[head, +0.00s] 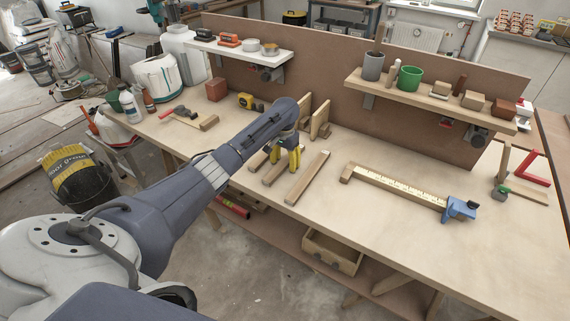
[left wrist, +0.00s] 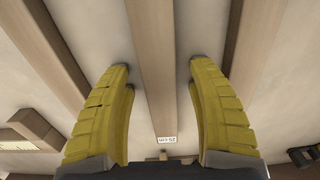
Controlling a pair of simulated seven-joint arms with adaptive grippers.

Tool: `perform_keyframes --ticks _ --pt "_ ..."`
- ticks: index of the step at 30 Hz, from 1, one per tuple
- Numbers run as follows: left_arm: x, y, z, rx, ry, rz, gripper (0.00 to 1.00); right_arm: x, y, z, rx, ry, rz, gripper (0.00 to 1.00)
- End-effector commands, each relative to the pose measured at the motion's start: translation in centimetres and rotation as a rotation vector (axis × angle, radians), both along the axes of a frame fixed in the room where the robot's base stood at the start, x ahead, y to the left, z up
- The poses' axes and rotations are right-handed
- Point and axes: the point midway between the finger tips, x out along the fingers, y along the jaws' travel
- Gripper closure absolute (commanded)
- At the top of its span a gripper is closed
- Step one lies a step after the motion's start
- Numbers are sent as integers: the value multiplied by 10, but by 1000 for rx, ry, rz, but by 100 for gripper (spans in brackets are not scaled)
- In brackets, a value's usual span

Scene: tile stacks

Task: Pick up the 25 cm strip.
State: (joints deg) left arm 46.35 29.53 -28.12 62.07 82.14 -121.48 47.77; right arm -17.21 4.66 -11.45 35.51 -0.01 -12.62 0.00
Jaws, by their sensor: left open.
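The 25 cm strip (left wrist: 155,60) is a plain wooden bar with a white "25 cm" label, upside down in the left wrist view. It lies on the workbench, and in the head view its near part (head: 274,173) shows below my gripper. My left gripper (head: 286,158) is open over it. In the left wrist view the yellow fingers (left wrist: 161,68) are on either side of the strip, with a gap to each side. Whether the fingertips reach the bench is unclear. My right gripper is not in view.
Another wooden strip (head: 307,177) lies to the right, and one (head: 258,160) to the left. A scale with a blue end block (head: 460,208) lies farther right. Upright wooden pieces (head: 319,119) stand behind my gripper. The bench front right (head: 400,240) is clear.

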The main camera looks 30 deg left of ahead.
Motion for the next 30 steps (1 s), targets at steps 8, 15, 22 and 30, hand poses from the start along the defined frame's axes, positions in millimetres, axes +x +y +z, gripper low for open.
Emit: perform_keyframes --ticks 8,15,22,30 --pt "0 0 0 0 0 0 68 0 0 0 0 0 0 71" --pt "0 0 0 0 0 0 96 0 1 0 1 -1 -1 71" --pt "0 0 1 0 0 0 100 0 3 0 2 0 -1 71" --pt "1 0 9 1 -2 0 100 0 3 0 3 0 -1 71"
